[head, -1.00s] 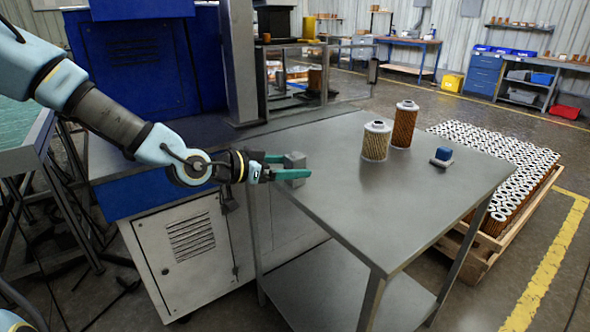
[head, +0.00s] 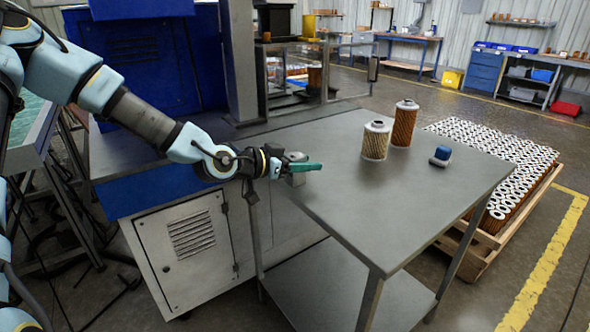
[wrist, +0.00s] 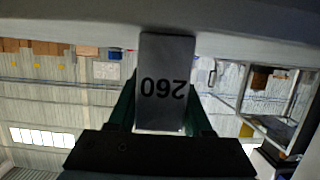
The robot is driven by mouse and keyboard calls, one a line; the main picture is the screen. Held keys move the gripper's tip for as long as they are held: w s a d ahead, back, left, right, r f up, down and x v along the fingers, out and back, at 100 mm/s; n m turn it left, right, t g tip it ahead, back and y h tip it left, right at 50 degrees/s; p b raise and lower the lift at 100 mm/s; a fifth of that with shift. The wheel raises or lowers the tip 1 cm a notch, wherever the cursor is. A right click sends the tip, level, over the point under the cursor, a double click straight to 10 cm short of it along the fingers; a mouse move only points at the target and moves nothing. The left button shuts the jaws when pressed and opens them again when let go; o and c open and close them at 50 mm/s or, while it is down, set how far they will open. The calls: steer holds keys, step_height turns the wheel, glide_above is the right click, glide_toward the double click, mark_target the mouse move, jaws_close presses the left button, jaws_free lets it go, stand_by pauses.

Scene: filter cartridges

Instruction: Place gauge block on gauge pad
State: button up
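The gauge block (head: 297,180) is a small grey block at the left edge of the grey metal table. In the wrist view the gauge block (wrist: 163,85) fills the space between the fingers, and its face reads 260 upside down. My gripper (head: 300,167) has green fingers, one on each side of the block. The fingers (wrist: 163,100) appear to touch its sides, so it looks shut on it. The near finger hides the block's middle in the head view. Whether the block rests on the table is unclear. I cannot clearly identify the gauge pad.
Two filter cartridges, one pale (head: 376,141) and one orange-brown (head: 404,124), stand at the table's back. A small blue block on a dark base (head: 441,156) lies right of them. The table's (head: 385,210) middle and front are clear. A pallet of cartridges (head: 495,160) stands beyond the right edge.

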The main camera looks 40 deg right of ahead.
jaws_close()
steer(key=shift+r, duration=0.1)
stand_by(0.4)
